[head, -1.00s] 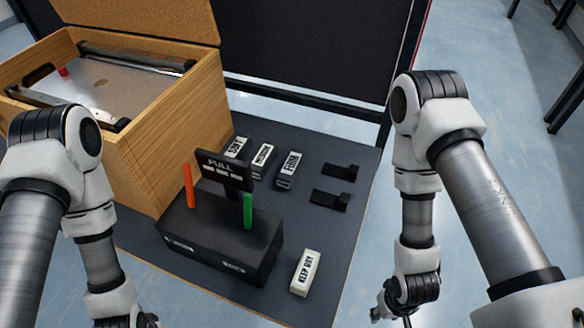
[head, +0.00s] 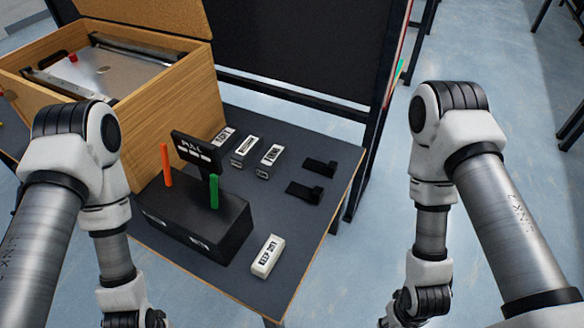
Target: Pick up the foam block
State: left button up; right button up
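Several small labelled blocks lie on the dark table (head: 300,225). The block at the right end of the back row, grey with a white label that seems to read FOAM (head: 270,160), is apart from both my grippers. My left gripper (head: 152,318) is at the bottom edge, left of the table's front edge, mostly cut off. My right gripper (head: 392,318) is at the bottom edge, off the table's right side, also mostly cut off. Their fingertips are not clear.
A black pedestal (head: 190,225) with orange and green posts and a sign stands left of a white KEEP DRY block (head: 267,256). A wooden box (head: 175,125) is at the back left. Two black brackets (head: 312,180) lie right of the row.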

aim_at(272, 161)
jog(key=l+u, duration=0.35)
jog(key=l, duration=0.7)
jog(key=l+u, duration=0.3)
jog(key=l, duration=0.75)
jog(key=i+l+u, duration=0.1)
jog(key=l, duration=0.25)
jog(key=i+l+u, duration=0.1)
jog(key=i+l, duration=0.15)
jog(key=l, duration=0.15)
jog(key=i+l+u, duration=0.1)
jog(key=l, duration=0.3)
jog(key=i+l+u, duration=0.1)
jog(key=l, duration=0.3)
jog(key=i+l+u, duration=0.1)
jog(key=l, duration=0.3)
jog(key=i+l+u, duration=0.1)
jog(key=l, duration=0.3)
jog(key=i+l+u, duration=0.1)
jog(key=l, duration=0.35)
jog(key=i, duration=0.65)
